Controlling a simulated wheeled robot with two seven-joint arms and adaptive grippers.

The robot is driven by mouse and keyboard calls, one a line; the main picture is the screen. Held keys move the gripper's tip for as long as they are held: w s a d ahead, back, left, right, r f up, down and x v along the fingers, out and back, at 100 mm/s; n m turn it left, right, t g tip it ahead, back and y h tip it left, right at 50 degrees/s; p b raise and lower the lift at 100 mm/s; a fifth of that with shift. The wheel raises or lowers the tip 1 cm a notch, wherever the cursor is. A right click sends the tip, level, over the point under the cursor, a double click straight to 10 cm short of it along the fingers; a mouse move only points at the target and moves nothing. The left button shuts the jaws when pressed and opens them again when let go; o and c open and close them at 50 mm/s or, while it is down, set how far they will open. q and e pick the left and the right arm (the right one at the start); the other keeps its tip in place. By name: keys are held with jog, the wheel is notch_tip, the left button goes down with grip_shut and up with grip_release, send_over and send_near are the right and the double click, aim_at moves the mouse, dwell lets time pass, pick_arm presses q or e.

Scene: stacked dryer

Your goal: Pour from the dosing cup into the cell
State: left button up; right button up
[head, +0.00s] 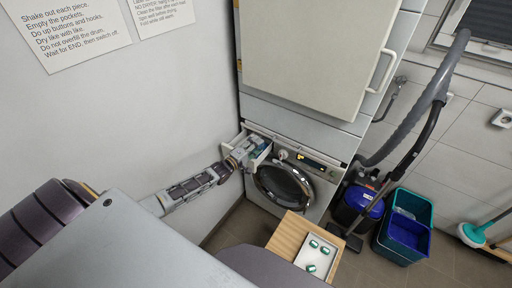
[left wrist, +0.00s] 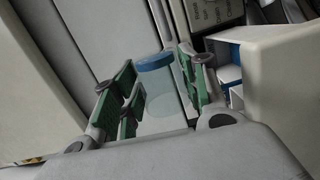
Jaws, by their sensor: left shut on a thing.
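My left gripper (head: 247,150) is at the open detergent drawer (head: 262,159) of the lower machine. In the left wrist view its green-padded fingers (left wrist: 158,95) are on either side of a clear dosing cup (left wrist: 160,96) with a blue band at one end. The gripper is shut on the cup. The drawer (left wrist: 272,85) is at the right there, with a white and blue inside close beside the right finger. I cannot tell whether the cup is tilted or what it holds. The cell is partly hidden behind the gripper in the head view. My right gripper is not in view.
The washing machine's round door (head: 284,188) is below the drawer. A large pale door with a handle (head: 381,72) is above. A wooden stand (head: 286,234) holds a white tray with green-and-white capsules. A vacuum cleaner (head: 359,205) and a teal bucket (head: 407,205) stand at the right.

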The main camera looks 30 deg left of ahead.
pick_arm(q)
jog(key=shift+a+r+n, duration=0.1)
jog(key=shift+r+n, duration=0.1)
jog(key=shift+n, duration=0.3)
jog(key=shift+a+r+n, duration=0.1)
jog(key=shift+n, duration=0.4)
jog(key=shift+m, duration=0.3)
dwell(0.6)
jog(key=shift+f+m, duration=0.2)
jog(key=shift+m, duration=0.3)
jog(key=shift+d+f+m, duration=0.1)
jog(key=shift+d+m, duration=0.15)
jog(key=shift+m, duration=0.15)
jog(key=shift+f+m+p, duration=0.1)
jog(key=shift+m+p, duration=0.2)
jog(key=shift+d+f+m, duration=0.1)
jog(key=shift+m, duration=0.2)
jog(key=shift+d+f+m+g+p, duration=0.15)
jog(key=shift+f+m+g+p, duration=0.15)
jog(key=shift+m, duration=0.5)
